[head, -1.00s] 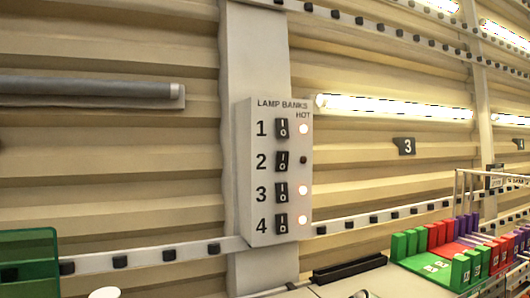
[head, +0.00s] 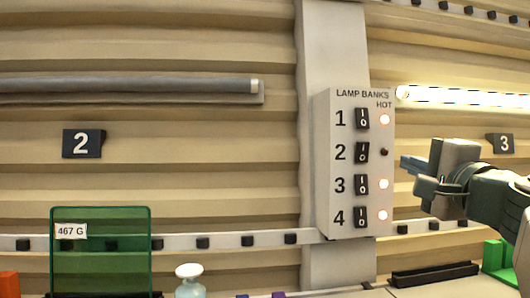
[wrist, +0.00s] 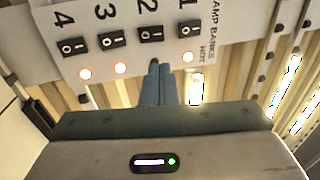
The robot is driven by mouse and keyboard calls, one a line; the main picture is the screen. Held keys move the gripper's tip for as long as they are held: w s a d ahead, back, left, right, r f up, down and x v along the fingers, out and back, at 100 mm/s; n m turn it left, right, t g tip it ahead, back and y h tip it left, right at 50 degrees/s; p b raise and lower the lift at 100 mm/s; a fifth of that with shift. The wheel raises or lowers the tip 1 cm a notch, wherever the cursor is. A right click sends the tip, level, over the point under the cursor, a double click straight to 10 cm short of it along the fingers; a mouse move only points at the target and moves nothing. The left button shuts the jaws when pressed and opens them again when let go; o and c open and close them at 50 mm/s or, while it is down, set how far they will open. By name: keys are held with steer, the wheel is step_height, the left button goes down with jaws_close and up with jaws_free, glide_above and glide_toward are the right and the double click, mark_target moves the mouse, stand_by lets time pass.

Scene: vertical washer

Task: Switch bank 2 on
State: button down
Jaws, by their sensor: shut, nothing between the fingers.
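The white lamp banks panel (head: 326,165) hangs on a pillar, with black rocker switches numbered 1 to 4 in a column. The bank 2 switch (head: 361,152) is the second from the top, and the small lamp beside it (head: 384,152) is dark. The lamps of banks 1, 3 and 4 glow. My gripper (head: 405,163) is just right of the panel, at about the height of bank 2. In the wrist view its blue fingers (wrist: 156,70) are together and empty, below the bank 2 switch (wrist: 150,34) and over its lamp's place. Contact cannot be told.
The wall tube (head: 130,88) above sign 2 (head: 83,144) is dark, while the tube by sign 3 (head: 460,98) is lit. A rail with black blocks (head: 225,243) runs below the panel. A green transparent box (head: 100,265) and a bottle (head: 188,280) stand at the lower left.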

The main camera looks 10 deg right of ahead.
mark_target(364, 146)
steer(key=w+p, duration=0.1)
steer(key=w, duration=0.3)
steer(key=w+r+p, duration=0.1)
steer(key=w+p, duration=0.1)
steer(key=w, duration=0.3)
steer(key=w+r+p, duration=0.1)
steer(key=w, duration=0.4)
steer(key=shift+a+r+p, duration=0.15)
steer(key=shift+a+p, duration=0.1)
steer(key=shift+p, duration=0.15)
